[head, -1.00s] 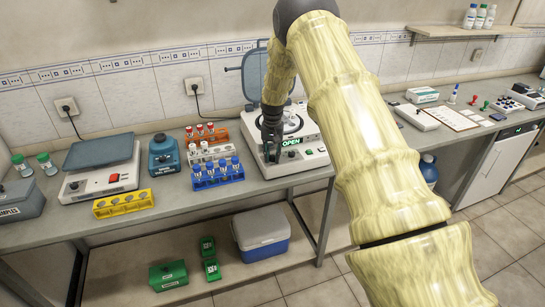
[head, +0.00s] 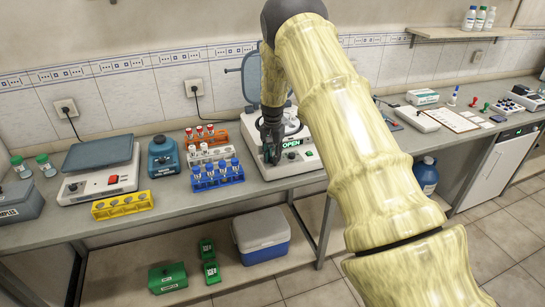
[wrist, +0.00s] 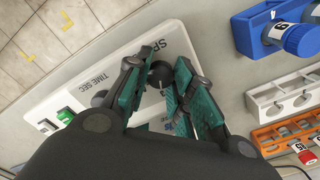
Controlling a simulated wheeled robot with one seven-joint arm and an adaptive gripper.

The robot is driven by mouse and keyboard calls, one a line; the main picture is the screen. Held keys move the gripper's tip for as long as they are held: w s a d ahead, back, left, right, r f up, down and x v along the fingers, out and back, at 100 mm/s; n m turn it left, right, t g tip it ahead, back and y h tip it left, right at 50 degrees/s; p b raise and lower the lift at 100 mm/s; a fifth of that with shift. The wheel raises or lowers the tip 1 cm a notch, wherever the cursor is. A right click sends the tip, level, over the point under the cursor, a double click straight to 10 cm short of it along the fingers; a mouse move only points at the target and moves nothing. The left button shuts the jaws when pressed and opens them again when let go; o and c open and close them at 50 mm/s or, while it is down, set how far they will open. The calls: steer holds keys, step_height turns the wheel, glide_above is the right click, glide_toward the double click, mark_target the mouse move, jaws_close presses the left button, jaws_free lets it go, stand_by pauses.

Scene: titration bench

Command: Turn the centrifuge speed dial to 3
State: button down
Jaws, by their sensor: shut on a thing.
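The centrifuge (head: 312,160) stands on the bench with its lid raised; its display reads OPEN. My gripper (head: 270,150) is low at the left part of its front panel and covers the dial in the head view. In the wrist view, the dark round speed dial (wrist: 160,74) sits beside the partly hidden "SP..." label. My gripper's green-padded fingers (wrist: 158,80) are shut on it, one on each side. The dial has a light pointer mark, but I cannot read which number it points to.
A second knob (wrist: 98,98) by "TIME SEC" and a green button (wrist: 65,115) share the panel. Left of the centrifuge are a blue tube rack (head: 218,180), a white rack (head: 212,153) and an orange rack (head: 215,138). The raised lid (head: 252,75) stands behind my gripper.

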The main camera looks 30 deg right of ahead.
steer(key=shift+r, duration=0.1)
steer(key=c, duration=1.2)
jaws_free()
steer(key=shift+d, duration=0.1)
step_height(320, 180, up, 12)
steer(key=shift+f, duration=0.1)
